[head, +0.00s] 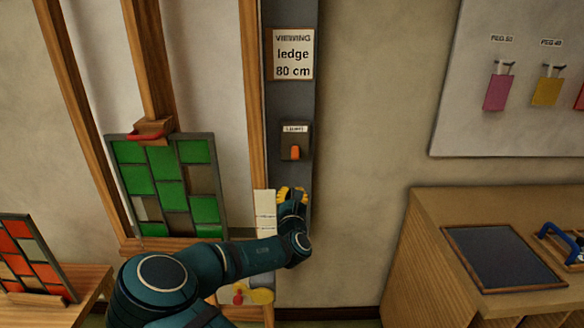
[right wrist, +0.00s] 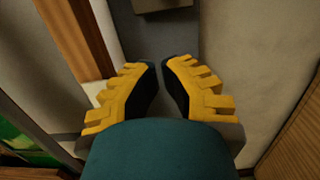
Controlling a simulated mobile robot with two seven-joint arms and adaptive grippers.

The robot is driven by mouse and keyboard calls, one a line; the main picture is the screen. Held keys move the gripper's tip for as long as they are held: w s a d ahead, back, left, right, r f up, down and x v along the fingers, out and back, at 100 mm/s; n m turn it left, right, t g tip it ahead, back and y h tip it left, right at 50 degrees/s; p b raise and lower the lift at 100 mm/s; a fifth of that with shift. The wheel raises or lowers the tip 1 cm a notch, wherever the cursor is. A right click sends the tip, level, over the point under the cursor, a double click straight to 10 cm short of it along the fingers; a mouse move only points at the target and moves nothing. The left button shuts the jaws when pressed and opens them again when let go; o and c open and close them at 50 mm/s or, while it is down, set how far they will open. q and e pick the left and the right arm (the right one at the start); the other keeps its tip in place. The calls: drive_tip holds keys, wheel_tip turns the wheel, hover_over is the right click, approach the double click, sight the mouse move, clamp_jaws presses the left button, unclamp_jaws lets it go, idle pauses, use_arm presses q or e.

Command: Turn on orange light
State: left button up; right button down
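The orange switch (head: 295,152) sits in a dark box (head: 301,142) with a small white label, mounted on a grey upright post (head: 292,102). My right gripper (head: 292,192) is in front of the post, just below the switch box and apart from it. Its yellow fingers lean together at the tips in the right wrist view (right wrist: 161,64), with nothing held between them. A box, likely the switch box, shows only its lower part at the top of the right wrist view (right wrist: 161,5). My left gripper is not in view.
A sign (head: 293,54) reads "VIEWING ledge 80 cm". A green leaded panel (head: 188,152) stands on a wooden easel at left. A yellow and red item (head: 258,296) is low by the post. A wooden cabinet (head: 425,240) stands at right. The wall between is clear.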

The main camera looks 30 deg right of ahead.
sight(295, 153)
drive_tip(key=b+x, duration=0.1)
drive_tip(key=x, duration=0.8)
drive_tip(key=shift+w+d, duration=0.15)
drive_tip(key=shift+d, duration=0.1)
drive_tip(key=shift+s+a+r, duration=0.1)
drive_tip(key=shift+s+r, duration=0.05)
drive_tip(key=shift+r, duration=0.45)
drive_tip(key=shift+s+a+r, duration=0.15)
drive_tip(key=shift+s+r, duration=0.05)
drive_tip(key=shift+r, duration=0.45)
drive_tip(key=shift+s+a+r, duration=0.1)
drive_tip(key=shift+s+r, duration=0.05)
drive_tip(key=shift+r, duration=0.45)
drive_tip(key=shift+s+a+r+g+p, duration=0.15)
drive_tip(key=shift+g+p, duration=0.15)
drive_tip(key=shift+p, duration=0.6)
